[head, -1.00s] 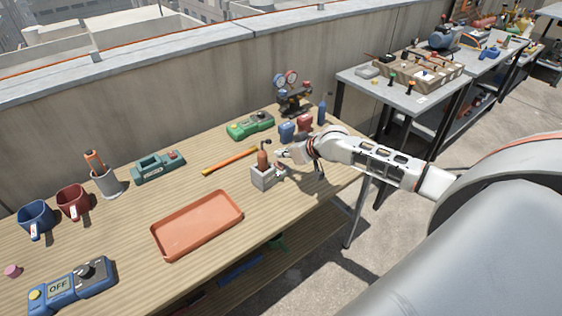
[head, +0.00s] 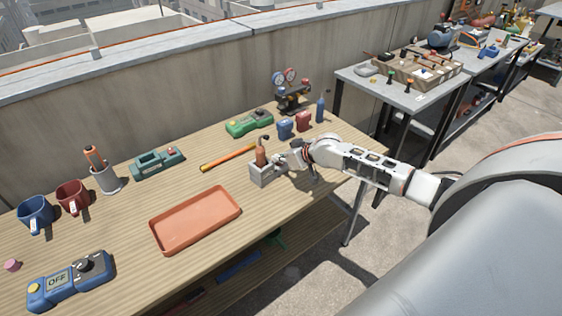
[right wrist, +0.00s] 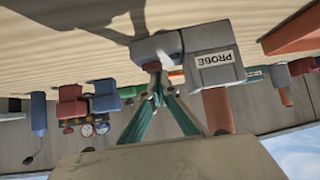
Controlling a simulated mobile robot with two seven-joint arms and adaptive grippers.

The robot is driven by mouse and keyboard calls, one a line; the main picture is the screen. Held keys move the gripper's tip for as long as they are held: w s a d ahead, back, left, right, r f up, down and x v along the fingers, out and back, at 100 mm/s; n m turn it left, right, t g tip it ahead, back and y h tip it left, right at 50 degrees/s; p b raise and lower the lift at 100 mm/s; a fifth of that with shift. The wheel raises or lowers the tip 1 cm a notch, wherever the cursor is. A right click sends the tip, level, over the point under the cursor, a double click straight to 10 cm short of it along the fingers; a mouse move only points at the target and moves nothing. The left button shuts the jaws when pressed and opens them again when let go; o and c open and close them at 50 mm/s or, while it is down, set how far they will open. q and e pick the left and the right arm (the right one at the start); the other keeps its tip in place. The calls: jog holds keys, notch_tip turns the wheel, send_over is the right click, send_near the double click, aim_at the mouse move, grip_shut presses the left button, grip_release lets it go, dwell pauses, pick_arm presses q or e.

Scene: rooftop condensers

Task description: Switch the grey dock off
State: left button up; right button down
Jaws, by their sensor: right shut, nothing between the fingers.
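The grey dock (head: 260,177) stands on the wooden table, a small box with a brown-handled probe (head: 261,157) upright in it. In the right wrist view the dock (right wrist: 198,42) shows upside down with a label reading PROBE, and a white part (right wrist: 163,59) shows at the fingertips. My right gripper (head: 279,165) is at the right side of the dock, its fingers shut and empty. In the right wrist view its fingertips (right wrist: 157,86) are close to the dock; I cannot tell whether they touch. The switch's position is not clear. My left gripper is not in view.
Blue (head: 285,130) and red (head: 303,122) containers stand behind the right gripper. A blue device reading OFF (head: 71,281) is at front left.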

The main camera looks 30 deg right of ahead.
jog(key=shift+s+d+r, duration=0.1)
jog(key=shift+s+r, duration=0.1)
jog(key=shift+w+f, duration=0.2)
jog(key=shift+w, duration=0.15)
jog(key=shift+w+r, duration=0.2)
jog(key=shift+r, duration=0.05)
jog(key=shift+w, duration=0.5)
jog(key=shift+r+p, duration=0.3)
jog(key=shift+r, duration=0.05)
notch_tip(320, 180, up, 4)
jog(key=s+r, duration=0.5)
jog(key=r, duration=0.2)
jog(key=shift+s+d+r, duration=0.15)
jog(key=shift+s+d, duration=0.2)
jog(key=shift+d, duration=0.05)
